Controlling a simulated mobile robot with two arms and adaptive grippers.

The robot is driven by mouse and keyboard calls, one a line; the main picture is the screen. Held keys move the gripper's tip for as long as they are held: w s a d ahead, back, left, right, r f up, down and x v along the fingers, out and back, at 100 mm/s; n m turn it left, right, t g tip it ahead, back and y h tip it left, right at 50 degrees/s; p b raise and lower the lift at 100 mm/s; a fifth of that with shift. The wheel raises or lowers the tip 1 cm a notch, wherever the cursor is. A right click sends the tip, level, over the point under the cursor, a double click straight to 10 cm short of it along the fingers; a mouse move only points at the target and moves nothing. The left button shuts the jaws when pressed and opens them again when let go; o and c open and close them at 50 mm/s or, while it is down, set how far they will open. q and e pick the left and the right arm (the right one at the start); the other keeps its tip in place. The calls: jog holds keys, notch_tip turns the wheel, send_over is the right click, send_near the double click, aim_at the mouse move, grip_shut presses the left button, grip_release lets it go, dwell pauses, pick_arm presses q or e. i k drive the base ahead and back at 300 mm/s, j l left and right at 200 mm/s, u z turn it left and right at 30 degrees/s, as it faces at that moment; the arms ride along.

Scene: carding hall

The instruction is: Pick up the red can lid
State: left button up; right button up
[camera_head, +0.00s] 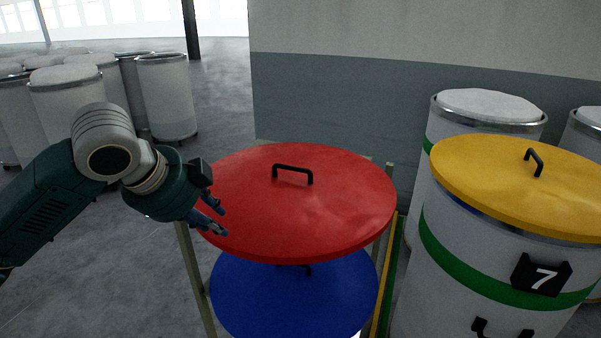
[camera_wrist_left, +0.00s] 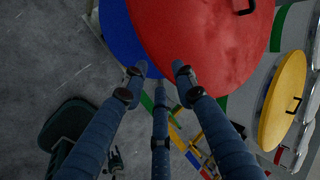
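The red can lid (camera_head: 330,215) lies flat on top of a rack, with a black bar handle (camera_head: 293,173) on its upper face. It also fills the top of the left wrist view (camera_wrist_left: 205,45), where its handle (camera_wrist_left: 243,8) is cut by the edge. My left gripper (camera_head: 219,215) is at the lid's left edge, clear of the handle. Its fingers are spread and empty in the left wrist view (camera_wrist_left: 160,72). I cannot tell whether they touch the lid.
A blue lid (camera_head: 290,305) lies on the level below the red one. A yellow lid (camera_head: 490,185) covers the white can marked 7 (camera_head: 450,270) at right. White cans (camera_head: 165,95) stand at back left. A grey wall (camera_head: 340,100) rises behind. Floor at left is free.

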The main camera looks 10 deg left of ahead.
aim_at(284, 203)
jog(key=i+l, duration=0.1)
jog(key=i, duration=0.45)
jog(key=i+l, duration=0.15)
jog(key=i, duration=0.4)
